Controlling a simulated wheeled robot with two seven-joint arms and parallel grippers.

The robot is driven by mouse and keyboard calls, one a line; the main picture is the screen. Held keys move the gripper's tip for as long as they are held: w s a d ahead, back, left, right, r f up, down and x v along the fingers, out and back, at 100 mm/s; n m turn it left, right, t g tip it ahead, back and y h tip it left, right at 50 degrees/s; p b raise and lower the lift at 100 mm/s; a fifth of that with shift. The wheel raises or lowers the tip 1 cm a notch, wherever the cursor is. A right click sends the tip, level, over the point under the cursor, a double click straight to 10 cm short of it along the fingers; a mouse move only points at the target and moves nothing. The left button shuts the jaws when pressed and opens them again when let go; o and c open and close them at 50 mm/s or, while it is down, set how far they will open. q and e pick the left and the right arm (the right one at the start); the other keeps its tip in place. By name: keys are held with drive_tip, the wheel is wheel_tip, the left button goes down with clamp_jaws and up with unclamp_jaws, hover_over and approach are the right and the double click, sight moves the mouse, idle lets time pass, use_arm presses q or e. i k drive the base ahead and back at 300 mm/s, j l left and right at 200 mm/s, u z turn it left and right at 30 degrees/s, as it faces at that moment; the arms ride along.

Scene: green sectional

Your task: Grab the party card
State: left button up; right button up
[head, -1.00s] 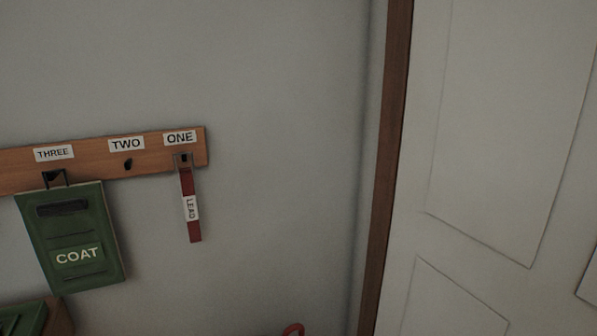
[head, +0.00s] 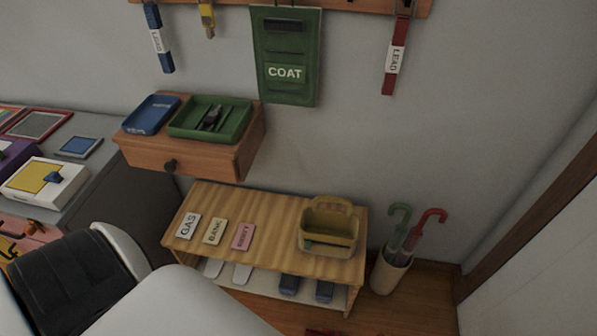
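Three small cards lie in a row on the striped wooden bench top (head: 270,210). The white card (head: 187,226) reads GAS. The cream card (head: 214,231) seems to read BANK. The pink card (head: 243,236) is at the right of the row, and its print is too small to read surely. I cannot confirm which one is the party card. Neither of my grippers shows in the head view.
A yellow basket (head: 328,228) stands at the bench's right end. An umbrella stand (head: 390,274) is beside the bench. A wooden drawer shelf (head: 190,150) with a blue tray (head: 150,114) and a green tray (head: 238,120) juts out above. A grey desk (head: 85,125) is at left.

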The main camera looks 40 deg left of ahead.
sight(243, 238)
drive_tip(key=u, duration=1.7)
